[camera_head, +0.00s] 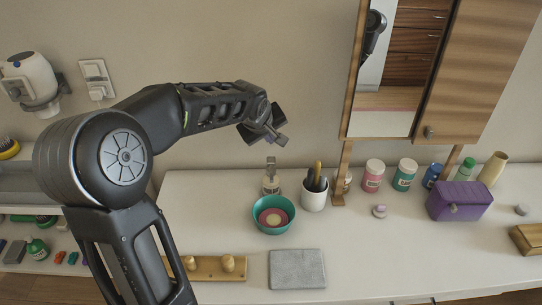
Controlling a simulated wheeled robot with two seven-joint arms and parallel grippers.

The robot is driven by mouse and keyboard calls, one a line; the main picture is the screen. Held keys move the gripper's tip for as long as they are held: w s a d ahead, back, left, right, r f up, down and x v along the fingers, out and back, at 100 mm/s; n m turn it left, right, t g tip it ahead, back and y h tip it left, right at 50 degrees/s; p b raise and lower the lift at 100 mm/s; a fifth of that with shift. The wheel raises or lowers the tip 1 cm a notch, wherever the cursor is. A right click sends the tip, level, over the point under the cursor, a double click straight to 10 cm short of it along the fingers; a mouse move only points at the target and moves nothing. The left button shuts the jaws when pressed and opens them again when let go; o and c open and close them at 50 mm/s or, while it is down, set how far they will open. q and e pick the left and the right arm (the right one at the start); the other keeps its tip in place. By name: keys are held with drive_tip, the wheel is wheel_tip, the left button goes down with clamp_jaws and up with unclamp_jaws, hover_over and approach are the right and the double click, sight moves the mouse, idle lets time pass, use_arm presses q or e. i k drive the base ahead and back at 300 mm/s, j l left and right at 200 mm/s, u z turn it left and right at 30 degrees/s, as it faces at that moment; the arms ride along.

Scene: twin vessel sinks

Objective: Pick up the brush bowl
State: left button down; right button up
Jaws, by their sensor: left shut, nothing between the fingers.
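A teal bowl (258,226), which looks like the brush bowl, stands upright on the white counter with a round pink and cream piece inside. A white cup (314,200) holding dark-handled and tan-handled items stands just right of it. My left gripper (277,138) is shut and empty, in the air above and behind the bowl, near the wall and well apart from it. My right gripper is out of the picture.
Several jars, a purple box (460,201) and a wooden block stand to the right, below a mirror cabinet (470,70).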

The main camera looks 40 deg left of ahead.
sight(273, 215)
drive_tip(key=k+l, duration=0.2)
drive_tip(key=k, duration=0.3)
drive_tip(key=k+l, duration=0.25)
drive_tip(key=k, duration=0.2)
